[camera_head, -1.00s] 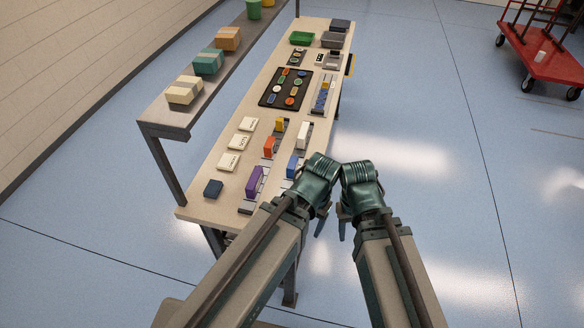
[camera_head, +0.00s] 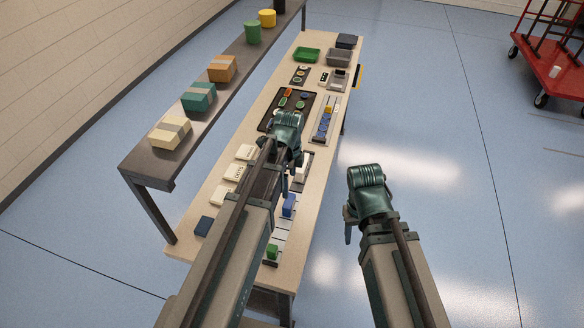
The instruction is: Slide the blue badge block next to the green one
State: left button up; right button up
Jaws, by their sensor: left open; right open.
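The blue badge block (camera_head: 289,204) stands upright on a pale rail at the right side of the table, just right of my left forearm. The green block (camera_head: 272,251) sits nearer the table's front end, with a clear gap between it and the blue block. My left gripper (camera_head: 293,165) is open above the table, beyond the blue block and close to a white block (camera_head: 301,172); its fingers are partly hidden. My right gripper (camera_head: 350,226) is open and empty over the floor, right of the table.
My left arm hides the middle of the near table. White cards (camera_head: 234,171) and a dark blue block (camera_head: 203,225) lie to its left. A dark tray of badges (camera_head: 270,122) lies beyond. A shelf with boxes (camera_head: 170,132) runs along the left.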

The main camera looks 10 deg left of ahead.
aim_at(289, 201)
pick_arm(q)
jog(key=shift+w+a, duration=0.15)
jog(key=shift+w, duration=0.05)
jog(key=shift+f, duration=0.1)
notch_tip(289, 201, down, 14)
jog(key=b, duration=1.4)
jog(key=shift+r, duration=0.2)
